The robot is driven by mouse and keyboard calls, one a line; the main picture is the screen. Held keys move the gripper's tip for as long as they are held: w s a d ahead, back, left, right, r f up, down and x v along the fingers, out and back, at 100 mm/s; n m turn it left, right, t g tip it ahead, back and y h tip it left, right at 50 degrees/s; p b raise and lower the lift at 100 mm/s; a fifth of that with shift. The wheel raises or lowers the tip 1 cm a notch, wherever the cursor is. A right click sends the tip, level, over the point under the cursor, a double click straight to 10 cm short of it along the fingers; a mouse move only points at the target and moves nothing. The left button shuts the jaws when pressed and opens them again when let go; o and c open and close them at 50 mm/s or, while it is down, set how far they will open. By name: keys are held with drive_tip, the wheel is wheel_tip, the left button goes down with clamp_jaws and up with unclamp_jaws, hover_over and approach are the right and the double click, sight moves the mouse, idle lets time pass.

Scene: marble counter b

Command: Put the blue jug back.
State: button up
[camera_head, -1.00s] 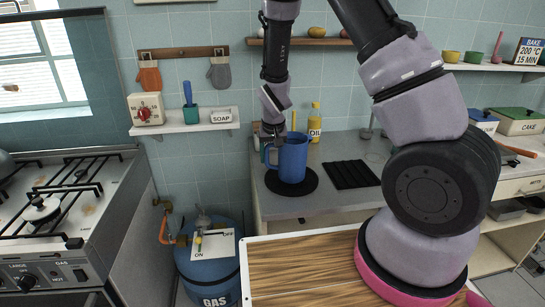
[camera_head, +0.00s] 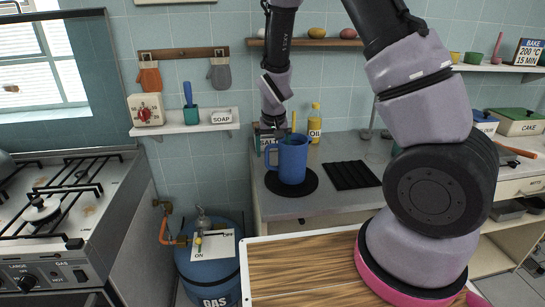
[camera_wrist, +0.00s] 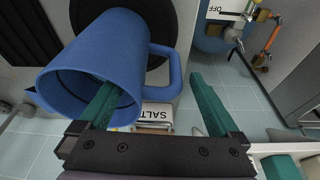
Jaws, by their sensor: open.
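The blue jug (camera_head: 292,163) stands upright on a round black mat (camera_head: 312,183) on the counter, its handle to the left in the head view. In the wrist view the jug (camera_wrist: 115,45) shows its open mouth, with the handle (camera_wrist: 176,72) to the right. My gripper (camera_head: 278,138) is open at the jug's rim. In the wrist view my gripper (camera_wrist: 157,103) has one teal finger overlapping the jug's mouth and the other out beyond the handle. The handle side lies between the fingers, apparently not clamped. The fingertips are partly hidden in the head view.
A salt box (camera_wrist: 155,114) stands close behind the jug. A yellow oil bottle (camera_head: 314,124) is behind it to the right. A black ridged mat (camera_head: 350,175) lies empty to the right. A wooden board (camera_head: 305,262) is in front; a blue gas cylinder (camera_head: 210,262) stands at left.

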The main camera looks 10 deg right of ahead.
drive_tip(key=s+d+r+m+t+y, duration=0.1)
drive_tip(key=s+d+r, duration=0.25)
drive_tip(key=r, duration=0.55)
drive_tip(key=s+d+r+m+y, duration=0.15)
drive_tip(key=s+r, duration=0.25)
drive_tip(key=r, duration=0.4)
drive_tip(key=s+d+r+t, duration=0.1)
drive_tip(key=s+d+r, duration=0.25)
drive_tip(key=r, duration=0.55)
drive_tip(key=s+d+r+t, duration=0.2)
drive_tip(key=s+d+r, duration=0.2)
drive_tip(key=s+r, duration=0.3)
drive_tip(key=s+m, duration=0.1)
drive_tip(key=s, duration=0.3)
drive_tip(key=shift+s+r, duration=0.2)
drive_tip(key=shift+r, duration=0.1)
